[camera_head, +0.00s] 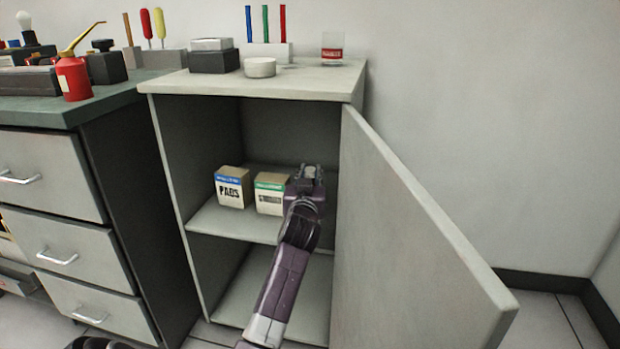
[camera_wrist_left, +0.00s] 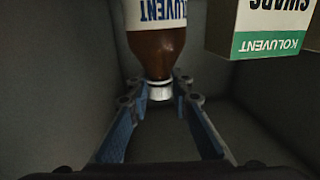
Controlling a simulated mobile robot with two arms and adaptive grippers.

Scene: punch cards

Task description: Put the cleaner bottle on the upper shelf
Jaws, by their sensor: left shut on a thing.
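The cleaner bottle (camera_wrist_left: 156,50) is brown glass with a white KOLUVENT label and a white cap (camera_wrist_left: 160,90), seen upside down in the left wrist view. My left gripper (camera_wrist_left: 160,84) is shut on it at the cap and neck. In the head view my left gripper (camera_head: 311,171) is inside the open cabinet, above the upper shelf (camera_head: 240,224), right of the boxes. The bottle is hidden there behind my gripper and arm. I cannot tell whether its base touches the shelf. My right gripper is not in view.
A blue-topped PADS box (camera_head: 230,189) and a green-topped box (camera_head: 268,205) stand on the upper shelf; the green one also shows in the left wrist view (camera_wrist_left: 268,45). The cabinet door (camera_head: 410,240) stands open at the right. The visible lower compartment is empty.

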